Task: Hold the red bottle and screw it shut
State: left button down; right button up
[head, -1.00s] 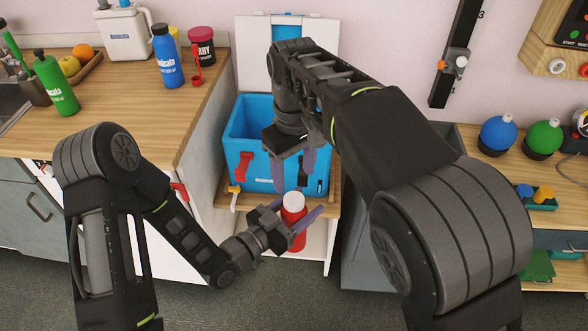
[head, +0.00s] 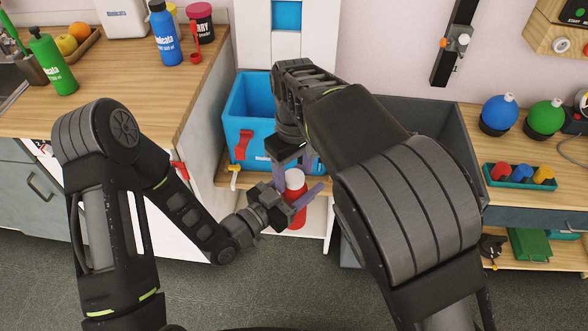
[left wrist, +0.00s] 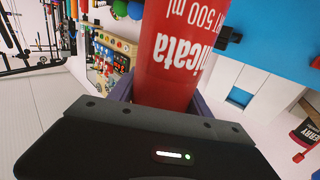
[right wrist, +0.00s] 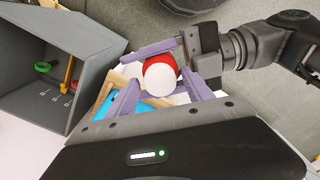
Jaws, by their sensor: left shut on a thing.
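The red bottle (head: 297,214) stands roughly upright with a white cap (head: 295,179) on top. My left gripper (head: 298,200) is shut around its body from the side. In the left wrist view the red bottle (left wrist: 178,55) fills the space between the fingers, label showing; its cap is out of that view. My right gripper (head: 294,166) is pointed down just above the cap, fingers apart. In the right wrist view the white cap (right wrist: 160,78) lies between my open right fingers (right wrist: 160,88); whether they touch it I cannot tell.
A blue box (head: 248,108) stands on the low shelf right behind the bottle. A grey open bin (head: 425,125) is to its right. The wooden counter (head: 120,105) with a blue bottle (head: 165,35) is at left. Open floor lies in front.

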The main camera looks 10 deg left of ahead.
grip_shut()
dwell(0.4)
jog(key=shift+m, duration=1)
jog(key=shift+o, duration=0.9)
grip_release()
jog(key=shift+r, duration=0.1)
notch_tip(320, 180, up, 7)
jog(key=shift+r, duration=0.2)
